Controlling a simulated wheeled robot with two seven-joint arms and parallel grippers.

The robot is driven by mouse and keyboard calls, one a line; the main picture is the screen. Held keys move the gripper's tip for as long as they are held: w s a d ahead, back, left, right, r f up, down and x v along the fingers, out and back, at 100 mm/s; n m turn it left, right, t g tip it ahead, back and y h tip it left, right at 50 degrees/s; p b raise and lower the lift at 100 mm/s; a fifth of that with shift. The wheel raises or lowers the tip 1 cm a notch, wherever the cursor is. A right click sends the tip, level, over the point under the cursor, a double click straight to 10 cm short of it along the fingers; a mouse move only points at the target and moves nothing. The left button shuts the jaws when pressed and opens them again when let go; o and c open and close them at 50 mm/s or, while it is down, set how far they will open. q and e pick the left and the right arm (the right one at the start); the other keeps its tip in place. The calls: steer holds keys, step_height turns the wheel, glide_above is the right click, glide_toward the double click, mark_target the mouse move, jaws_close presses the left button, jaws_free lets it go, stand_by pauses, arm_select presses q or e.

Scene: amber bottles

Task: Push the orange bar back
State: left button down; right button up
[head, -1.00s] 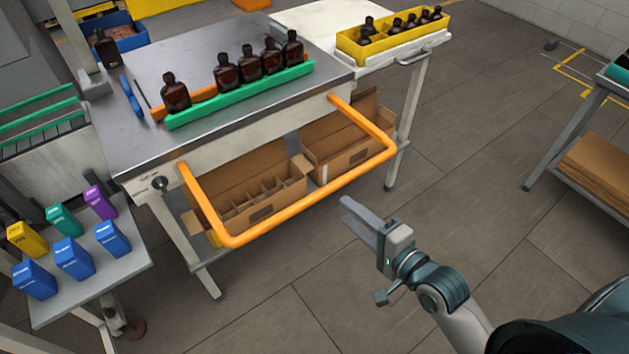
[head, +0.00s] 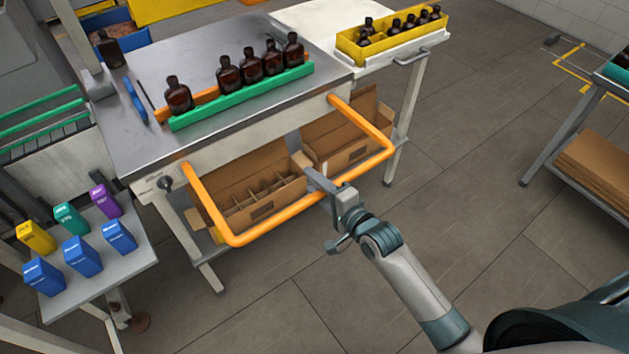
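The orange bar (head: 275,224) is a U-shaped rail sticking out from the front of the metal worktable (head: 190,60), its ends meeting the table's front near the left and right. My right gripper (head: 316,187) is at the bar's front run, right of its middle. Its fingers point up-left and overlap the bar in the picture, hiding a short piece of it. I cannot tell whether they touch the bar, or whether the fingers are apart. My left gripper is out of view.
Amber bottles (head: 251,67) stand on the worktable between a green strip (head: 240,97) and an orange strip (head: 203,96). Open cardboard boxes (head: 258,207) sit below. A side table (head: 60,306) with small coloured boxes is at left.

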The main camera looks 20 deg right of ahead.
jaws_close()
steer(key=shift+w, duration=0.15)
steer(key=r+b+x, duration=0.3)
steer(key=x, duration=1.5)
steer(key=shift+w+a+r, duration=0.15)
steer(key=shift+w+r, duration=0.1)
steer(key=shift+w, duration=0.1)
jaws_free()
steer(key=shift+s, duration=0.1)
steer(key=b+v, duration=0.3)
steer(key=v, duration=1.4)
